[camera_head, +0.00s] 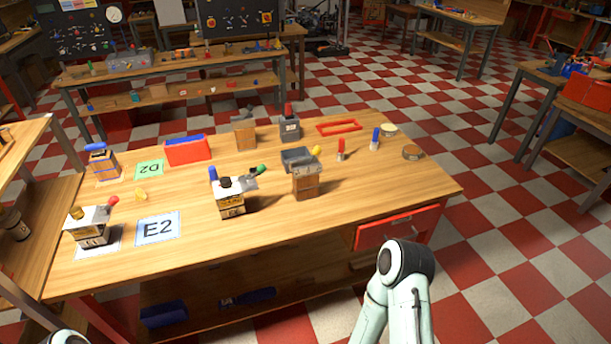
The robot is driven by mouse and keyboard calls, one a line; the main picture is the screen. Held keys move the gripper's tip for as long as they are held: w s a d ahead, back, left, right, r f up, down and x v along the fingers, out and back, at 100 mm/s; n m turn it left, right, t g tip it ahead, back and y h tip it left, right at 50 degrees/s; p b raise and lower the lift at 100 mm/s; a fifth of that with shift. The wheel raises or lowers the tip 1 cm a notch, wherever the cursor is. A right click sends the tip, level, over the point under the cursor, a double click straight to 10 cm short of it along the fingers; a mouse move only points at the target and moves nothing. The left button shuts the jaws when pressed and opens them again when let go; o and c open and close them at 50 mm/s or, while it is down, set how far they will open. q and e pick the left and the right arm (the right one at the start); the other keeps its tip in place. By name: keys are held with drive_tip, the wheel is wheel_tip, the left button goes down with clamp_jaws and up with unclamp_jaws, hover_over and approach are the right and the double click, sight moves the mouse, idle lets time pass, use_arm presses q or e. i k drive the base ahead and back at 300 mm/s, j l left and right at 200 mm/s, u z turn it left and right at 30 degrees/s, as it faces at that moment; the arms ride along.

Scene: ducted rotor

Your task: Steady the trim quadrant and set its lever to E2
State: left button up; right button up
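A white card marked E2 (158,229) lies flat near the table's front left. I cannot tell which device is the trim quadrant. Several small lever units stand on the table. One with a dark knob, a blue handle and a green-tipped grey arm (231,206) is right of the E2 card. One with a yellow knob and a red-tipped lever (90,236) is left of it. A wooden block unit with a grey top and yellow tip (307,183) stands at the middle. Their lever settings are too small to read. Neither gripper shows; only parts of my arms appear at the bottom edge.
A green D2 card (150,170) lies by a blue-handled unit (103,164) and a red-and-blue box (188,151). A red frame (339,127), red and blue pegs and round discs are at the back right. The wooden table (400,190) is clear at its front right.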

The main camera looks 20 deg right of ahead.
sight(317, 150)
drive_tip(key=i+j, duration=0.25)
drive_tip(key=i+j+z, duration=0.25)
drive_tip(key=z, duration=0.15)
drive_tip(key=i+j+z, duration=0.15)
drive_tip(key=j+z, duration=0.2)
